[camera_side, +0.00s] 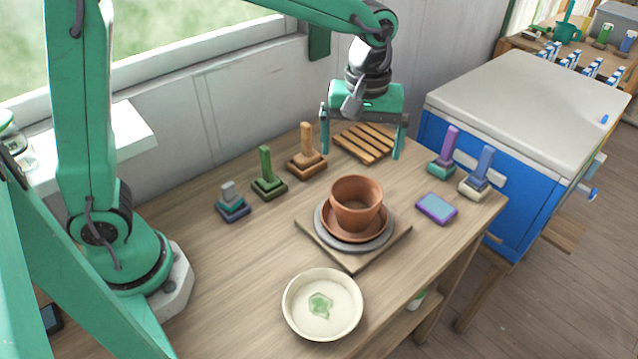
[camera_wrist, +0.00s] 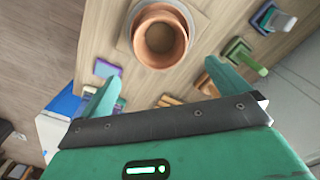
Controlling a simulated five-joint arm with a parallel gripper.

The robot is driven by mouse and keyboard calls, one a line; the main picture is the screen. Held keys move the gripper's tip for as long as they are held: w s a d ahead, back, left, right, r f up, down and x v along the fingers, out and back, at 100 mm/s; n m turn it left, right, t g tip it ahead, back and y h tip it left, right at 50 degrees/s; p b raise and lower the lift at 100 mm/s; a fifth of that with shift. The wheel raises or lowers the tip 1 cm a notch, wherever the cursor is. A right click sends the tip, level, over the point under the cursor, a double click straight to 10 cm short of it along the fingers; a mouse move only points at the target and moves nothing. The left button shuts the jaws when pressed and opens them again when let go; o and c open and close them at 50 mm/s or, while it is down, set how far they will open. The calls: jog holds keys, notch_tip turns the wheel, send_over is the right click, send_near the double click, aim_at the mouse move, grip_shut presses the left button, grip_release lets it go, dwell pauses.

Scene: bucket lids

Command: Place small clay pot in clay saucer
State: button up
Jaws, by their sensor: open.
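The small clay pot (camera_side: 357,203) stands upright in the clay saucer (camera_side: 340,234), which rests on a grey round plate (camera_side: 323,233) on a square wooden board (camera_side: 352,265). The pot looks empty. In the wrist view the pot (camera_wrist: 160,38) is at the top centre, with its opening facing the camera, and it hides most of the saucer. My gripper (camera_side: 363,147) is open and empty, above and behind the pot, over the wooden slatted trivet. In the wrist view its two fingers (camera_wrist: 160,88) are spread wide apart and touch nothing.
A cream bowl (camera_side: 322,335) with a green mark stands in front. Stepped blocks with upright posts stand behind left, including a green one (camera_side: 268,175), and at right, including a purple one (camera_side: 446,155). A slatted trivet (camera_side: 363,144) lies behind. A purple-blue block (camera_side: 436,208) is near the right edge.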

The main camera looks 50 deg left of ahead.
jog(key=s+a+r+m+t, duration=0.2)
jog(key=s+a+m, duration=0.2)
jog(key=s+a, duration=0.3)
jog(key=s+a+r+m+t, duration=0.3)
jog(key=s+a, duration=0.4)
jog(key=s, duration=0.3)
jog(key=shift+s+m+t, duration=0.3)
jog(key=shift+m, duration=0.5)
dwell(0.5)
